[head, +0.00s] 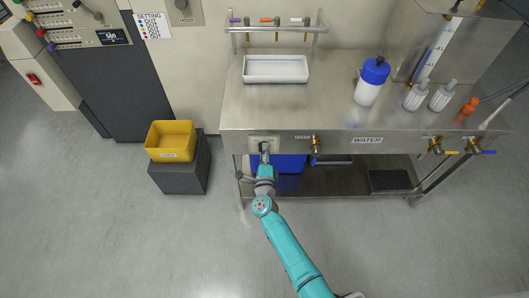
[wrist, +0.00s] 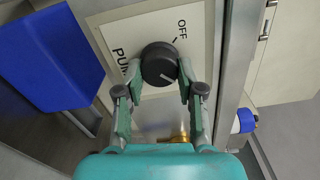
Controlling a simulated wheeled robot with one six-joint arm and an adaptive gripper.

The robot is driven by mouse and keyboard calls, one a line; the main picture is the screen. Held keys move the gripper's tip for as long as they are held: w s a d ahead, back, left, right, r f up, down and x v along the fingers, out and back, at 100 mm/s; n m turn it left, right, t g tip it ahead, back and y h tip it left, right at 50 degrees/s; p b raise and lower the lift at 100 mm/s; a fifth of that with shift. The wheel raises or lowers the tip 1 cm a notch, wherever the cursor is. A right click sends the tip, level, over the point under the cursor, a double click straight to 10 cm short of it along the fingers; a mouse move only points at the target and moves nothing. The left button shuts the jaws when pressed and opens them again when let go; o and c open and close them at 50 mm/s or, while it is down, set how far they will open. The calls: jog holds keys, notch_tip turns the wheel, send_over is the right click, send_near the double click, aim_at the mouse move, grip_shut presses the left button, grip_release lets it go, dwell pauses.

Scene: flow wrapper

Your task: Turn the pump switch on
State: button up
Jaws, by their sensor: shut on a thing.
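The pump switch (wrist: 160,62) is a dark round knob on a pale plate (wrist: 205,45) lettered "PUMP" and "OFF". A short pale line shows on the knob's face. The "OFF" label with its tick lies up and to the right of the knob in the wrist view. My gripper (wrist: 160,72) has a finger on each side of the knob and is shut on it. In the head view my gripper (head: 264,158) is at the plate on the bench's front panel and mostly hides the knob.
The steel bench (head: 330,110) carries a white tray (head: 275,69) and a blue-capped bottle (head: 371,82). A brass valve (head: 315,144) sits just right of the switch. A blue bin (head: 292,163) is below it. A yellow bin (head: 171,140) stands left. The floor in front is clear.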

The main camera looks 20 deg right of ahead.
dwell(0.3)
jog(key=o, duration=1.1)
jog(key=shift+o, duration=0.2)
jog(key=v, duration=1.2)
jog(key=shift+s, duration=0.1)
jog(key=s+d+r+n+y, duration=0.15)
jog(key=s+r+n, duration=0.35)
jog(key=s, duration=0.6)
jog(key=s+d+r+n+y, duration=0.1)
jog(key=s+r+n+y, duration=0.1)
jog(key=s+n, duration=0.7)
jog(key=s+d+r+n+y, duration=0.2)
jog(key=s+r+n, duration=0.15)
jog(key=s, duration=0.95)
jog(key=s+r+n+g, duration=0.2)
jog(key=s+r+n, duration=0.4)
jog(key=s+r, duration=0.2)
jog(key=shift+s+a, duration=0.3)
jog(key=shift+a, duration=0.2)
